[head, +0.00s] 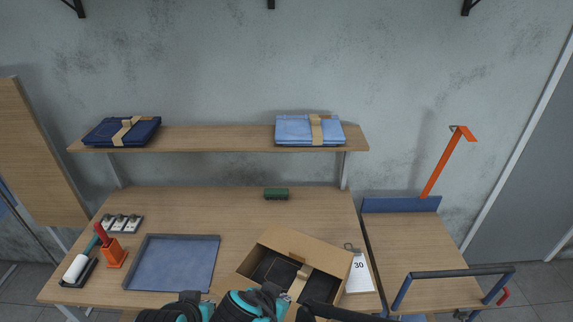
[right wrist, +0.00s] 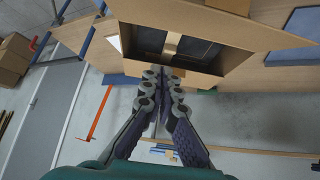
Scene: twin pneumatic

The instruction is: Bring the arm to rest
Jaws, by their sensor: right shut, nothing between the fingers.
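My right gripper (right wrist: 160,88) shows in the right wrist view, its two dark jointed fingers together and nothing between them. Its fingertips point toward the open cardboard box (right wrist: 118,52), apart from it as far as I can tell. Dark and teal parts of my own arm show at the bottom edge of the head view, in front of the table. They are cut off by the frame, so the full arm pose is hidden. My left gripper cannot be made out.
The box (head: 324,247) holds a dark item with a tan band. A blue tray (head: 150,284), an orange holder (head: 114,254) and a card marked 30 (head: 358,277) lie on the table. Folded blue bundles sit on the shelf (head: 220,138).

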